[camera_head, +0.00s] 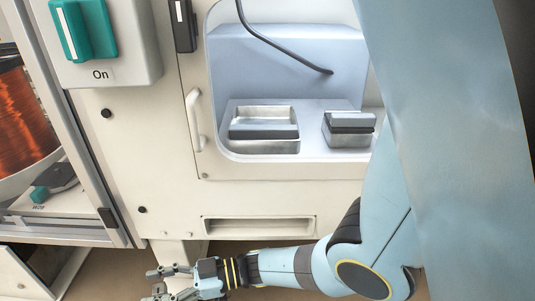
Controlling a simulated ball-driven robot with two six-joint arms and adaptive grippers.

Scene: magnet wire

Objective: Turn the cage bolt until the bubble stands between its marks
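No cage bolt and no bubble with marks can be made out in this view. My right gripper (158,282) is low at the bottom edge, left of centre, in front of the machine's lower part. Its fingers stand apart with nothing seen between them, and its lower part is near the picture's edge. My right arm comes in from the right and hides the right part of the scene. My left gripper is not in view.
A teal switch (84,28) labelled "On" is at top left. A copper wire coil (22,112) sits left. A recess holds an open metal box (264,146), a smaller block (348,140) and a hanging black cable (285,52). A handle (194,120) protrudes beside the recess.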

